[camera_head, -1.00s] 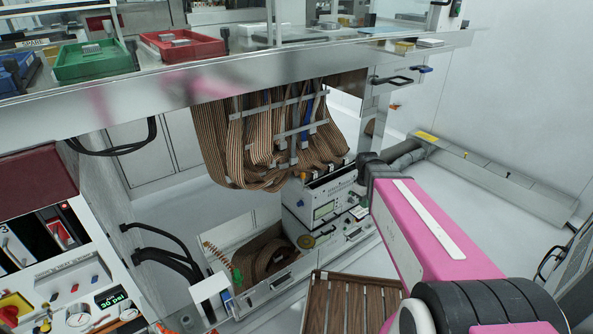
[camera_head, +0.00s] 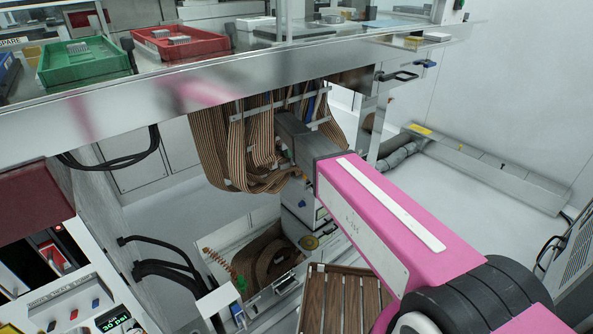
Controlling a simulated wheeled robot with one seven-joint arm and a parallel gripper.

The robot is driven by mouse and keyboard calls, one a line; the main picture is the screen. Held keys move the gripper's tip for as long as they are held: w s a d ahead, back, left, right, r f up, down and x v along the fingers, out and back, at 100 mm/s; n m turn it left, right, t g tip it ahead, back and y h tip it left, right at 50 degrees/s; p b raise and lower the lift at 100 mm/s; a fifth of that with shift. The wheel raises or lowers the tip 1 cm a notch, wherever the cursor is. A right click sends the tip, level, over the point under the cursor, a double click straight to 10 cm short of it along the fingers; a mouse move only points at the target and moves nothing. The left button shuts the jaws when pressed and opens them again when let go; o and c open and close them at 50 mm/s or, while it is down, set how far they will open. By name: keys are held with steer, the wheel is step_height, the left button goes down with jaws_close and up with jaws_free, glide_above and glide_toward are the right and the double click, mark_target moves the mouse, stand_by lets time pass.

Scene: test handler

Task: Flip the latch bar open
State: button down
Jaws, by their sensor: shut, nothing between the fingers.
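I cannot pick out the latch bar for certain. A black bar-shaped handle (camera_head: 398,76) sits under the right end of the bench edge, with a small blue part (camera_head: 425,63) beside it. My pink arm reaches in from the lower right, and its grey end section lies in front of the hanging striped ribbon cables (camera_head: 225,150) below the bench. My gripper's fingers do not show, so whether they touch anything is hidden.
The metal bench edge (camera_head: 130,115) runs above my arm. Green (camera_head: 85,72) and red (camera_head: 160,55) trays stand on it. An open drawer with coiled cable (camera_head: 265,262) and a slatted wooden surface (camera_head: 340,300) lie below.

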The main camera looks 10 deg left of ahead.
steer(key=a, duration=0.1)
steer(key=a+n, duration=0.1)
steer(key=a+r, duration=0.1)
steer(key=shift+w+a+r+n, duration=0.1)
steer(key=shift+w+a+n, duration=0.05)
steer(key=shift+w+n, duration=0.25)
steer(key=s+d+f, duration=0.2)
steer(key=d+f, duration=0.5)
steer(key=f, duration=0.2)
steer(key=shift+d+f, duration=0.2)
steer(key=shift+d, duration=0.05)
stand_by(0.3)
